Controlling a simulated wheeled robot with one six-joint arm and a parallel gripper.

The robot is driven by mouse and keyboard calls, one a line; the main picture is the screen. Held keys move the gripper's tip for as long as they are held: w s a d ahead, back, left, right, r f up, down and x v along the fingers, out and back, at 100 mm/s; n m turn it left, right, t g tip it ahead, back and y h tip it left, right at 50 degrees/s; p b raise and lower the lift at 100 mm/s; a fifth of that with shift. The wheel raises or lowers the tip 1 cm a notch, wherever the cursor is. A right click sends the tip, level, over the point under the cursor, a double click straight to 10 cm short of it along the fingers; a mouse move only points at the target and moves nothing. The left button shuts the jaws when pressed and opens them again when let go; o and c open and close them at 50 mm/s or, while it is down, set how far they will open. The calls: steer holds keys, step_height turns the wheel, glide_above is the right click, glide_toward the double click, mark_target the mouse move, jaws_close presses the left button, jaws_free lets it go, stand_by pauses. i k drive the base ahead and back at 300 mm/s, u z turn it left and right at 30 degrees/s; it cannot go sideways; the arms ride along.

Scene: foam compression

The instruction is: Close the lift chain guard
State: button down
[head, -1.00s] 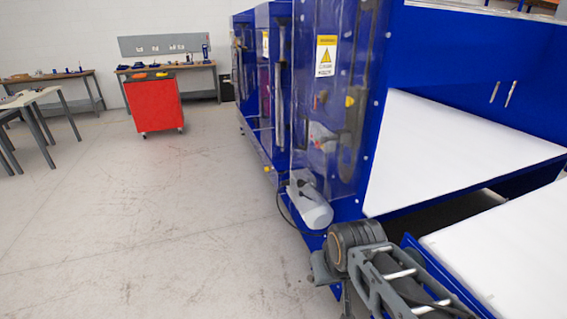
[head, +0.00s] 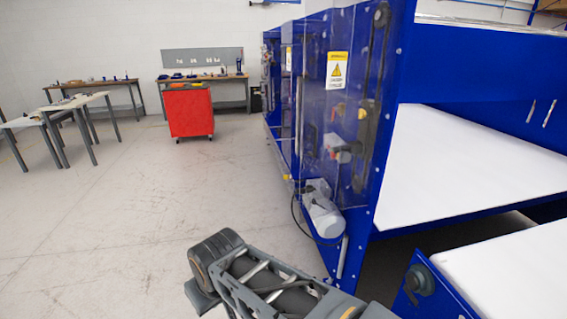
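A clear guard panel (head: 318,95) with a yellow warning label (head: 337,70) covers the near end of the tall blue machine (head: 400,60). A dark sprocket (head: 381,15) and a chain run show through or beside it near the machine's right-hand upright. I cannot tell whether this panel is the lift chain guard, or whether it is fully closed. A grey motor (head: 323,212) sits low beside it. My arm shows at the bottom centre, in front of and below the motor. My gripper is not in view.
White conveyor surfaces (head: 470,180) lie to the right, with a nearer white bed (head: 510,275) at lower right. A red tool cabinet (head: 189,112) and workbenches (head: 105,82) stand at the back. The pale floor (head: 120,220) on the left is clear.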

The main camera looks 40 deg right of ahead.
mark_target(338, 61)
steer(key=i, duration=0.85)
steer(key=z, duration=1.95)
